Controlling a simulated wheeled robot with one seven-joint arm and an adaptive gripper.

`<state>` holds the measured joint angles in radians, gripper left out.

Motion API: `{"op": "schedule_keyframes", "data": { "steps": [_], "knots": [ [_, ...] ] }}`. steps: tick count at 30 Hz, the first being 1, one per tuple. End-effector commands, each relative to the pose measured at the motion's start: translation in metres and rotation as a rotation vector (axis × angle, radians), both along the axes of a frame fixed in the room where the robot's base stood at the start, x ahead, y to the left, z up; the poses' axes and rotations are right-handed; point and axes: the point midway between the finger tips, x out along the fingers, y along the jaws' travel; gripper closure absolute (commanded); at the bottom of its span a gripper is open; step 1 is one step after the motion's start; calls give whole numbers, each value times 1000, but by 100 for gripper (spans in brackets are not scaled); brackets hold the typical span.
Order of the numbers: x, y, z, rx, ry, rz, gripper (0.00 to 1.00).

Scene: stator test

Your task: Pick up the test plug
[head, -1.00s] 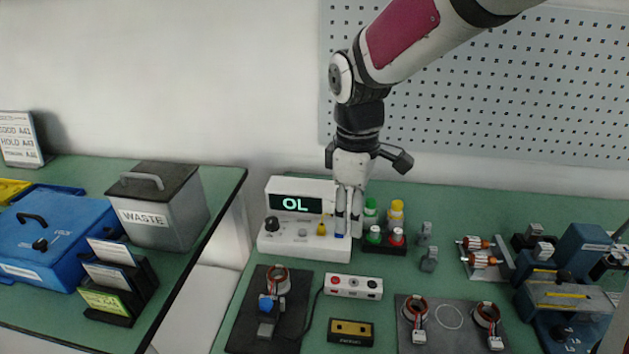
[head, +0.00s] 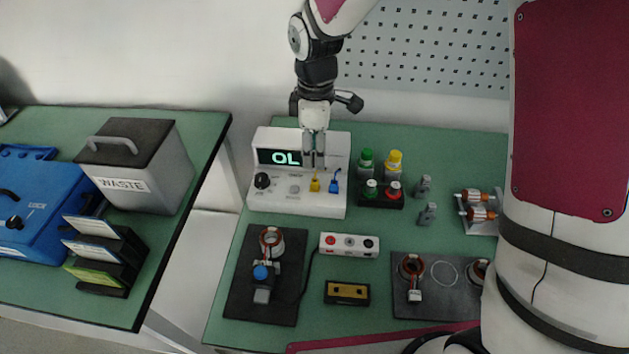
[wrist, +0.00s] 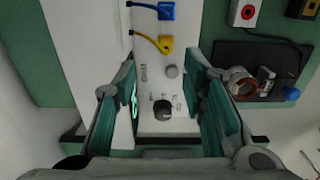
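A white meter (head: 297,207) with a lit "OL" display stands at the back of the green bench. A yellow plug (head: 315,184) and a blue plug (head: 335,187) sit side by side on its front; they also show as yellow (wrist: 165,45) and blue (wrist: 166,11) in the wrist view. I cannot tell which is the test plug. My gripper (head: 314,165) points down in front of the meter's face, just above the yellow plug in the picture. In the wrist view its two fingers (wrist: 163,75) are well apart with nothing held between them.
Green and red bottles stand in a black rack (head: 380,201) right of the meter. A stator fixture (head: 242,300), a white socket box (head: 349,245) and a black-and-yellow box (head: 347,292) lie in front. A grey waste bin (head: 165,170) stands on the left table.

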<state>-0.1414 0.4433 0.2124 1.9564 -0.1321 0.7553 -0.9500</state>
Motion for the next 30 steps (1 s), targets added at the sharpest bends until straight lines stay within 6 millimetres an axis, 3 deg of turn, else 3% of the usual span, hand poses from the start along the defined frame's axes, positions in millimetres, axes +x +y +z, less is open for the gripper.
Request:
{"op": "schedule_keyframes", "data": {
  "steps": [3, 12, 21, 30],
  "knots": [
    [-1, 0, -21, -1, 3, -2, 62],
    [-3, 1, -43, -1, 1, -1, 62],
    [-9, 2, -83, -2, 2, -1, 62],
    [-8, 2, -88, 0, -2, -2, 62]
  ]
}}
